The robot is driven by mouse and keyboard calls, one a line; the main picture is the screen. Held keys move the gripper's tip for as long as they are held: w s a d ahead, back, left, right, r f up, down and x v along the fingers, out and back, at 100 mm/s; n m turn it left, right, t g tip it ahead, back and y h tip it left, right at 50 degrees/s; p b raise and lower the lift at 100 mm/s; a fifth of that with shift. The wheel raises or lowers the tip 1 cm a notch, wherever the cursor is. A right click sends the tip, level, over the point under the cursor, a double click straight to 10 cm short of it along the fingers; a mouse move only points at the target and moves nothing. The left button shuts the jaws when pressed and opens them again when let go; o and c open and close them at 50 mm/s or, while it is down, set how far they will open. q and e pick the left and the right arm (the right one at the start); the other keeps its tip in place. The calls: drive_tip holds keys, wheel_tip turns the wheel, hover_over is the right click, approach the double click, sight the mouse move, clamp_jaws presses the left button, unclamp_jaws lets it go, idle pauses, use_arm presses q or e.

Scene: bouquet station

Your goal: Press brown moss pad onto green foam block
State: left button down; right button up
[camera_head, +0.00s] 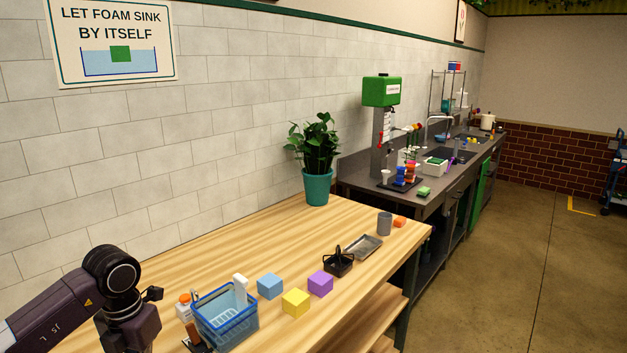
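A small green block (424,192) sits on the front edge of the dark counter, beyond the wooden table; I cannot tell whether it is the foam block. More green shows in a white container (435,167) behind it. I cannot make out a brown moss pad. A small brown item (193,331) stands beside the blue basket, too small to identify. My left arm comes in at the lower left, over the near end of the wooden table; its fingers are not visible. My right gripper is out of view.
The wooden table (270,245) holds a blue basket (228,325), blue (270,286), yellow (296,303) and purple (320,284) cubes, a black caddy (338,264), a grey tray (363,249), a grey cup (384,224) and a potted plant (317,188). Open floor (500,270) lies right.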

use_arm(q)
drive_tip(key=shift+s+f, duration=0.2)
drive_tip(key=shift+f, duration=0.2)
idle(1.3)
drive_tip(key=shift+r, duration=0.15)
drive_tip(key=shift+w+r+p, duration=0.15)
drive_tip(key=shift+r+p, duration=0.15)
drive_tip(key=shift+r, duration=0.35)
drive_tip(key=shift+r+p, duration=1.75)
drive_tip(key=shift+r, duration=1.15)
